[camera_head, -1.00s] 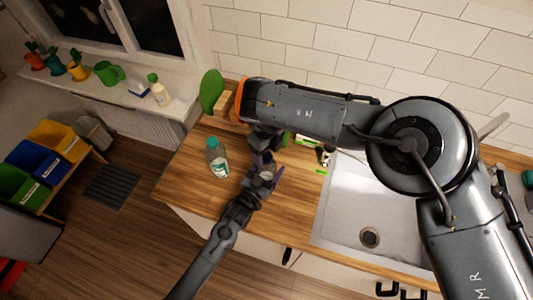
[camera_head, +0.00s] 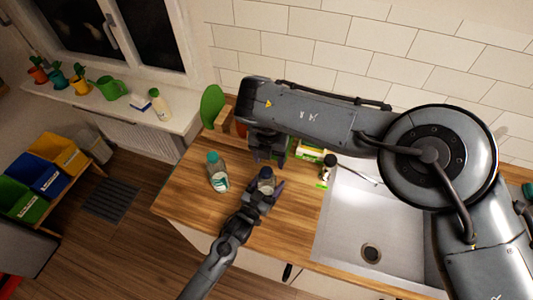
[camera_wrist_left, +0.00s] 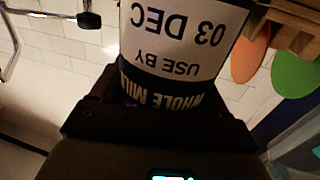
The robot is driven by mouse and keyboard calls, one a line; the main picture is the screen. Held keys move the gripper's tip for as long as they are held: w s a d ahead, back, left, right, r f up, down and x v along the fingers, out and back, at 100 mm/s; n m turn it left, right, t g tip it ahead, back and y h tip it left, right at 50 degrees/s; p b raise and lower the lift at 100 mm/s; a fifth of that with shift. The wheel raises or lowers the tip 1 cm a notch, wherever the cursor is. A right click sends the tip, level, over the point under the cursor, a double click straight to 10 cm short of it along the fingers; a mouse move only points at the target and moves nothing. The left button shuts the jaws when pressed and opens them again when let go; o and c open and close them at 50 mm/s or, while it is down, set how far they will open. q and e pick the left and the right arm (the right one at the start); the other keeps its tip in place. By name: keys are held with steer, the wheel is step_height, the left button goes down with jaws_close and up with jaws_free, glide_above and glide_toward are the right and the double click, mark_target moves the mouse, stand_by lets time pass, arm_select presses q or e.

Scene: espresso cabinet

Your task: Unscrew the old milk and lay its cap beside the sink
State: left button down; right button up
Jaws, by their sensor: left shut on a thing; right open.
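My left gripper (camera_head: 266,190) is shut on the milk bottle and holds it above the wooden counter. In the left wrist view the milk (camera_wrist_left: 182,45) fills the jaws, with a white label reading "USE BY 03 DEC" over a dark "WHOLE MILK" band. In the head view only the small dark-and-pale top of the milk (camera_head: 266,178) shows between the fingers. I cannot tell whether its cap is on. My right gripper (camera_head: 268,158) is open, just behind the milk and apart from it. The sink (camera_head: 345,225) is at the right, with bare counter on its left.
A teal-capped clear bottle (camera_head: 217,175) stands left of the milk. A dark-capped bottle (camera_head: 327,172) and a green-yellow box (camera_head: 308,152) stand at the sink's back left corner. A green board (camera_head: 212,105) stands near the wall. The counter's front is clear.

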mark_target(267, 171)
steer(key=m, duration=0.2)
steer(key=r+m, duration=0.1)
steer(key=m, duration=0.1)
steer(key=shift+a, duration=0.1)
steer(key=shift+s+a+r+m, duration=0.1)
steer(key=shift+r+m, duration=0.15)
steer(key=shift+m, duration=0.15)
steer(key=shift+a, duration=0.15)
steer(key=shift+a+f, duration=0.1)
steer(key=shift+f, duration=3.7)
steer(key=c, duration=1.1)
steer(key=shift+o, duration=0.2)
steer(key=shift+n, duration=1.7)
